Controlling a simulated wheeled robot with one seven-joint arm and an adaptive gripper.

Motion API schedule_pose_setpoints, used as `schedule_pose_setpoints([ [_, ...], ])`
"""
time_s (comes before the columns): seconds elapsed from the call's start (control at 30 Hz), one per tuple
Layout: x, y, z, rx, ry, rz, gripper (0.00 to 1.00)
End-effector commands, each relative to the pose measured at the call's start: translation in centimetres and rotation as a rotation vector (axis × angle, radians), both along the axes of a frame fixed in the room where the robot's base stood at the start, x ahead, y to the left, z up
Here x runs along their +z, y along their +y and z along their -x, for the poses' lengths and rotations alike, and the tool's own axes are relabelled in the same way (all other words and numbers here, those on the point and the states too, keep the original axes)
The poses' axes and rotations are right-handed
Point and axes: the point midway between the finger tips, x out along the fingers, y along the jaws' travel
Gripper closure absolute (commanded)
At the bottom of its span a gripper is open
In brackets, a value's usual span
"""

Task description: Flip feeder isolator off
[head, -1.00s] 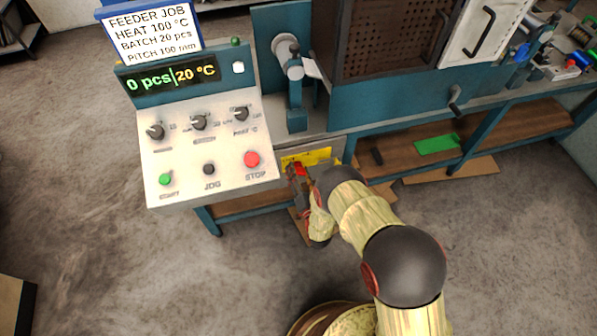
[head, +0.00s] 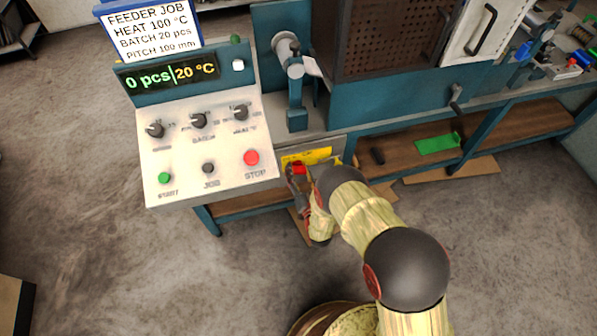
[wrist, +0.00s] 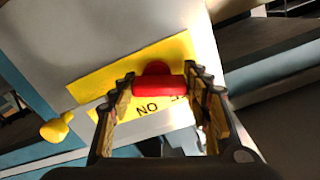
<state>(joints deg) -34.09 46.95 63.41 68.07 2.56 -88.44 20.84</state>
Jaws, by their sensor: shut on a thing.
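The feeder isolator is a red handle (wrist: 158,87) on a yellow plate (wrist: 100,75) fixed to a pale panel. In the wrist view the handle lies crosswise between my gripper's fingertips (wrist: 160,84), and my gripper is shut on it. The word "ON" shows on the plate below the handle; other lettering is partly hidden by a finger. In the head view the red handle (head: 299,168) and the yellow plate (head: 307,156) show below the bench top, right of the console. My gripper (head: 297,178) is at the handle, partly hidden by my arm.
A yellow knob (wrist: 55,128) sticks out beside the plate in the wrist view. The console (head: 205,150) stands left of my arm, with a red STOP button (head: 251,158) near its lower right corner. A green piece (head: 438,143) lies on the lower shelf.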

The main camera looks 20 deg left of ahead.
Motion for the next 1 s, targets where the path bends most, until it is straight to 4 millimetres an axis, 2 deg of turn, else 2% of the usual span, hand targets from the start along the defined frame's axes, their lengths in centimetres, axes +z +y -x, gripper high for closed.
schedule_pose_setpoints([
  [0.5,-0.24,-0.03,0.0,-0.001,-0.167,0.276,0.78],
  [1.0,-0.19,-0.03,0.0,-0.001,-0.199,0.326,0.78],
])
